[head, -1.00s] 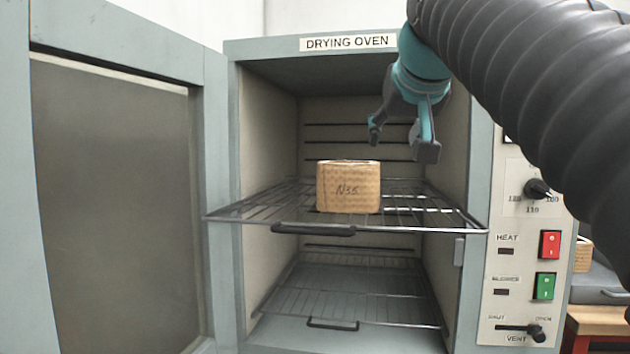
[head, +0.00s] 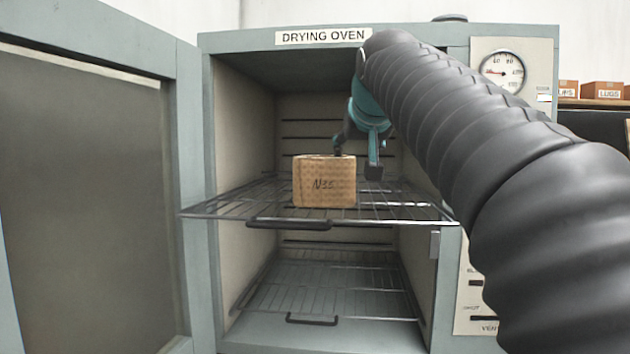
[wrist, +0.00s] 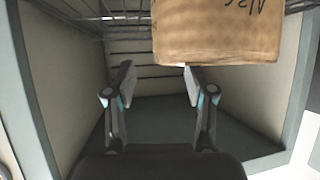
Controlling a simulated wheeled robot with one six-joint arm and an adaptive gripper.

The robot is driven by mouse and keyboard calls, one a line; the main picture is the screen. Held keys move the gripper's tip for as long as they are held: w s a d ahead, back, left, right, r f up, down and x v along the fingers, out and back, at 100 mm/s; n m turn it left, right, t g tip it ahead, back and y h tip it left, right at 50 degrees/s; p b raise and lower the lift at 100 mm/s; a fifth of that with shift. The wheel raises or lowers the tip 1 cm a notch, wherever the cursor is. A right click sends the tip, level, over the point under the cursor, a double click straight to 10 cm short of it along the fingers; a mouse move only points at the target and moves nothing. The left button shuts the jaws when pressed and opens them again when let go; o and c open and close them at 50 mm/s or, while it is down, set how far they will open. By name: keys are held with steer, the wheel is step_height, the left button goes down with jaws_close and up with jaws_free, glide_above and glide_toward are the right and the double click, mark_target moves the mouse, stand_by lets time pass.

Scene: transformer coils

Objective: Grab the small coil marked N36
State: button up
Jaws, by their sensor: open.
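A tan, wrapped coil (head: 324,183) stands upright on the upper wire rack inside the open drying oven. Its handwritten mark looks like N35 or N36; I cannot tell the last digit for sure. My gripper (head: 357,158) is open and empty by the coil's top right: one finger shows at the top edge, the other just right of the coil. In the wrist view the coil (wrist: 215,35) fills the upper right, near the right fingertip and not between the fingers of my gripper (wrist: 158,75). Whether a finger touches it is unclear.
The upper rack (head: 235,205) is pulled partly out; an empty lower rack (head: 270,285) lies below. The oven door (head: 85,180) stands open at left. The oven's side walls are close around my arm. Boxes (head: 603,90) sit on a shelf at far right.

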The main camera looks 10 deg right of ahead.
steer(key=x, duration=0.4)
steer(key=shift+a, duration=0.2)
steer(key=shift+s, duration=0.1)
steer(key=shift+c, duration=0.2)
jaws_close()
steer(key=shift+r+p, duration=0.7)
steer(key=shift+r, duration=4.3)
